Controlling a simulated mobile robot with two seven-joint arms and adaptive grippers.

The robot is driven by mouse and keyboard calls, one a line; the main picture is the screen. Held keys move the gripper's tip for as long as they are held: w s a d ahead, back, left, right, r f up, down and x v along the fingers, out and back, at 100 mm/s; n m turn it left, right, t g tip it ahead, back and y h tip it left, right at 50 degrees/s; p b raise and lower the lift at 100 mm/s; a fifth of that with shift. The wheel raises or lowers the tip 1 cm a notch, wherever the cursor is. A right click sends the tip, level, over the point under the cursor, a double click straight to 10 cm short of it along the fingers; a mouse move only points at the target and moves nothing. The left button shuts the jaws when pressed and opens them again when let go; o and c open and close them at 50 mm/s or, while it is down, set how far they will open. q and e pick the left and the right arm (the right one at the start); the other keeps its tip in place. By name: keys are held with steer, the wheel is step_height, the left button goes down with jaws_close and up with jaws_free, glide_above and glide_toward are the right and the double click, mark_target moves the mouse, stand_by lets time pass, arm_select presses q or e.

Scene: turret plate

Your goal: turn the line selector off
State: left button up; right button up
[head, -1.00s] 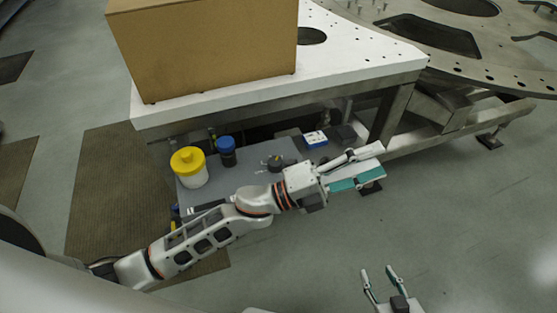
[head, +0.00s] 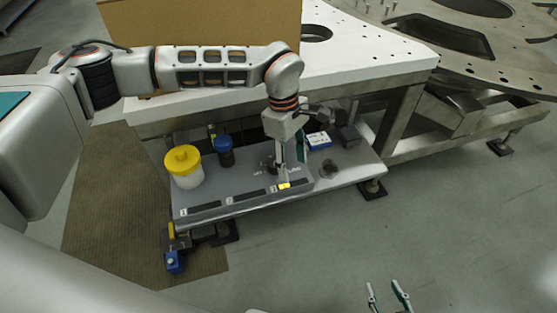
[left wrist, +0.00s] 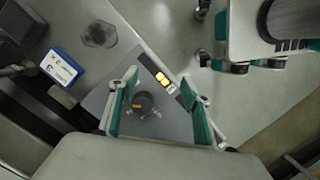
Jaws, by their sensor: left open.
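The line selector is a dark round knob (left wrist: 143,104) with a small orange mark, on a grey panel (left wrist: 180,128). In the head view it is partly hidden behind my left gripper (head: 291,170), which points down over the panel (head: 225,188). In the left wrist view my left gripper (left wrist: 160,82) is open, its teal-lined fingers on either side of the knob, nearer the left finger. I cannot tell how far above the panel the fingertips are. A lit yellow lamp (left wrist: 162,79) sits beyond the knob near the panel edge. My right gripper (head: 388,292) is open and empty at the bottom.
A yellow-lidded jar (head: 184,168) and a blue-lidded jar (head: 224,152) stand left of the gripper. A blue-and-white box (head: 319,140) and a dark round piece (head: 328,169) lie to its right. The white plate (head: 350,60) and cardboard box (head: 200,22) are above and behind.

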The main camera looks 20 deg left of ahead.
arm_select(q)
steer(key=r+t+y, duration=0.1)
steer(key=r+y, duration=0.1)
glide_above(275, 162)
steer(key=shift+f, duration=3.9)
steer(key=shift+d, duration=0.1)
steer(key=c, duration=1.1)
